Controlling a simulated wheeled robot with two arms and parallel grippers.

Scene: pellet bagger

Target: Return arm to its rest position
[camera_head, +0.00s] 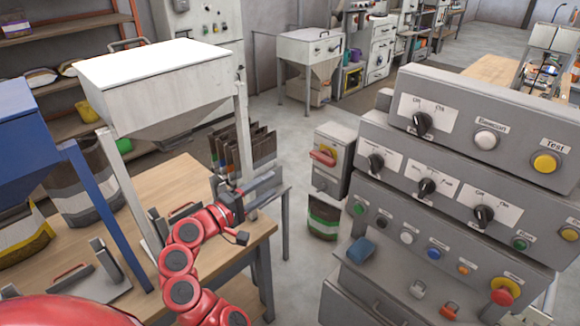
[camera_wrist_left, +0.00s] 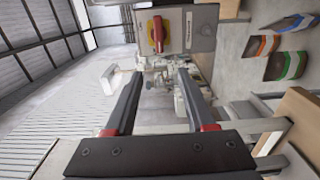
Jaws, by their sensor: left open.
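My red left arm (camera_head: 180,262) reaches in from the lower left in the head view, bent over the wooden table. Its left gripper (camera_head: 268,184) is near the table's far right corner, in front of a group of dark bags. In the left wrist view, the two dark fingers of the left gripper (camera_wrist_left: 156,78) stand apart with nothing between them. Beyond them is a grey box with a red and yellow switch (camera_wrist_left: 158,33). My right gripper is not in view.
A grey control panel (camera_head: 470,180) with knobs and buttons fills the right. A white hopper (camera_head: 165,85) and blue frame (camera_head: 105,200) stand around the wooden table (camera_head: 165,190). A switch box (camera_head: 333,158) and a bag (camera_head: 323,220) stand between table and panel. Some floor there is clear.

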